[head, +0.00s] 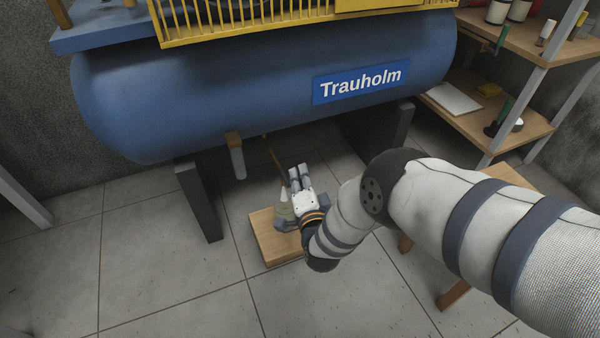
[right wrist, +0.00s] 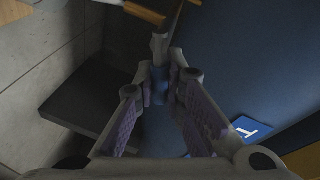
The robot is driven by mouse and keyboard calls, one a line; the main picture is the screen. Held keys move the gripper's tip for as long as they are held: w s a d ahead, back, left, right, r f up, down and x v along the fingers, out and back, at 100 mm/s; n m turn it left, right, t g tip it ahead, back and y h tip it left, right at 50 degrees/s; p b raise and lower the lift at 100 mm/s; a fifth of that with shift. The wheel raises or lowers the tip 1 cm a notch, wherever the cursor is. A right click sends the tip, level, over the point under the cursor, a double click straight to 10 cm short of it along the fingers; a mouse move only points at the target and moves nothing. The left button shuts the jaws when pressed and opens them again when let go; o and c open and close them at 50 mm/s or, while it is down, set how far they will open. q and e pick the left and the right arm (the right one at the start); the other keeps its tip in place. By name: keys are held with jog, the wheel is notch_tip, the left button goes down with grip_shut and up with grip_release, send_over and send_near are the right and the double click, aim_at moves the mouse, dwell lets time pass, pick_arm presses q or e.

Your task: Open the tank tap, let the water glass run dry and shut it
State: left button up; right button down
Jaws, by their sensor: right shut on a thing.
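The blue tank (head: 250,80) lies across the head view. A brass-coloured fitting (head: 233,139) with a pale, cloudy cylinder (head: 238,163), which looks like the water glass, hangs below it. I cannot make out a water level. A thin brown pipe (head: 273,152) runs down from the tank towards my right gripper (head: 299,176). In the right wrist view this gripper (right wrist: 166,83) is shut on a small blue-grey piece (right wrist: 159,86) with a light grey end, which looks like the tap's lever. The tap's body is mostly hidden, so its setting is unclear. My left gripper is out of view.
Dark tank legs (head: 200,202) stand to the left and right. Shelves (head: 515,118) stand at the right. The front-left floor is clear.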

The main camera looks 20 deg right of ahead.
jog(key=shift+f+m+g+y, duration=0.15)
jog(key=shift+f+m+y, duration=0.2)
jog(key=shift+m, duration=0.5)
jog(key=shift+f+m+g+y, duration=0.15)
jog(key=shift+f+m+y, duration=0.15)
jog(key=shift+m, duration=0.55)
jog(key=c, duration=1.7)
grip_release()
jog(key=shift+o, duration=0.2)
jog(key=shift+s, duration=0.1)
jog(key=v, duration=1.2)
